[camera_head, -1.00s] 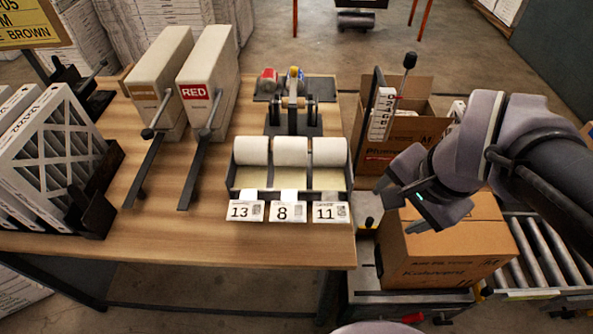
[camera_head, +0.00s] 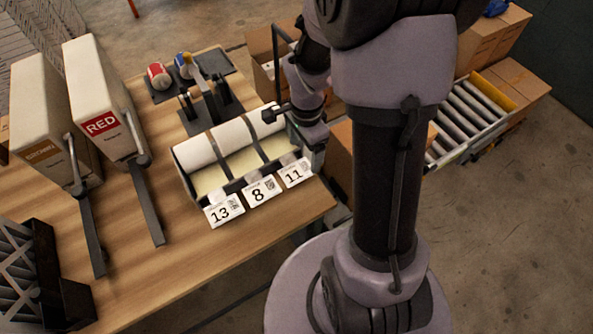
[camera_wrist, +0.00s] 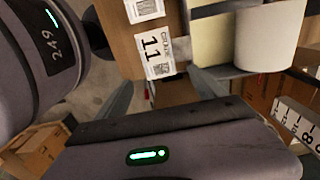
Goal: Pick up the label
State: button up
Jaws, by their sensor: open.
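Three white labels hang at the front of the label dispenser (camera_head: 180,160): label 13 (camera_head: 223,210), label 8 (camera_head: 260,190) and label 11 (camera_head: 295,172). My gripper (camera_head: 308,150) is at the dispenser's right end, close to label 11, and is partly hidden by its own body in the head view. In the wrist view, my gripper (camera_wrist: 160,82) is open and empty, with a finger on either side below label 11 (camera_wrist: 156,52). Label 11 is apart from the fingers as far as I can tell. Label 8 (camera_wrist: 143,10) shows at the top edge.
White rolls (camera_head: 233,138) sit in the dispenser. The RED box (camera_head: 97,105) and a brown-labelled box (camera_head: 45,125) stand left on the wooden table (camera_head: 190,270). Cardboard boxes and a roller conveyor (camera_head: 470,115) are at the right. The table front is clear.

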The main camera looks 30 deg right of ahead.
aim_at(304, 168)
notch_tip(304, 168, down, 6)
jog(key=shift+r+b, duration=0.25)
jog(key=shift+b, duration=0.5)
jog(key=shift+f, duration=0.1)
jog(key=c, duration=1.1)
